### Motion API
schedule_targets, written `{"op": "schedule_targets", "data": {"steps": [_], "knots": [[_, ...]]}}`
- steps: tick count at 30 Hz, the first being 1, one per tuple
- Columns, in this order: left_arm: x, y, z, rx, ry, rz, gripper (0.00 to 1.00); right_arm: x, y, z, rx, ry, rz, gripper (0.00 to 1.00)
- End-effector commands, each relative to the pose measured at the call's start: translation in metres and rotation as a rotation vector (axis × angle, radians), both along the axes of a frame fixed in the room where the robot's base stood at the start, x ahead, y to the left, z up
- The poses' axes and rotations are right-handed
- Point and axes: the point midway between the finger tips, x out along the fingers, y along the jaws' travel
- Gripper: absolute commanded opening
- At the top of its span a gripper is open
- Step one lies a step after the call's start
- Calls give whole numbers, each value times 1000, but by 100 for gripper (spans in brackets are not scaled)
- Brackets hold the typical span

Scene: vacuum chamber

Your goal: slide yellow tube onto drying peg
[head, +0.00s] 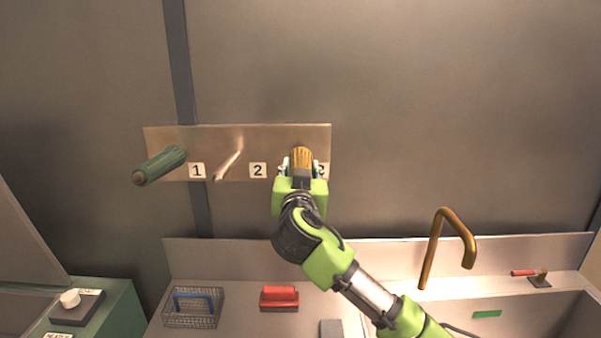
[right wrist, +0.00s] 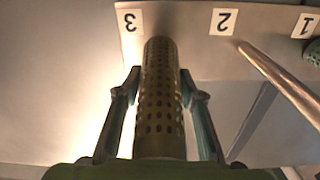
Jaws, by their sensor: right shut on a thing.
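The yellow tube (head: 302,156), brassy and perforated, is between the fingers of my right gripper (head: 300,168), which is shut on it. In the right wrist view the tube (right wrist: 160,100) points away from the gripper toward the metal peg plate (head: 225,133), beside label 3 (right wrist: 130,21). No peg shows at position 3; the tube and gripper cover that spot, so I cannot tell whether the tube is around a peg. The peg at 2 (head: 230,164) is bare and slants out. A green tube (head: 160,166) sits on the peg at 1. My left gripper is out of view.
A bent brass faucet (head: 435,245) rises at the right. A green box with a white knob (head: 70,298) stands at the lower left.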

Motion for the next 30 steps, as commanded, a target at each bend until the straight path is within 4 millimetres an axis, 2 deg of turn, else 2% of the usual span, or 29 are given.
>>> {"op": "schedule_targets", "data": {"steps": [16, 17, 18, 19, 30], "knots": [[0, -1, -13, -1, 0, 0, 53, 26, 1, -3, 0, 0, 1, 15], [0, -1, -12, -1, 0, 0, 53, 26, 1, -3, 0, -1, 2, 42], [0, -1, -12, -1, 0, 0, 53, 26, 1, -2, 0, -1, 1, 52], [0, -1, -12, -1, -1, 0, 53, 26, 1, -2, 0, -1, 1, 56], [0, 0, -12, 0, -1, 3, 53, 24, 0, -4, 0, 1, 1, 56]]}}
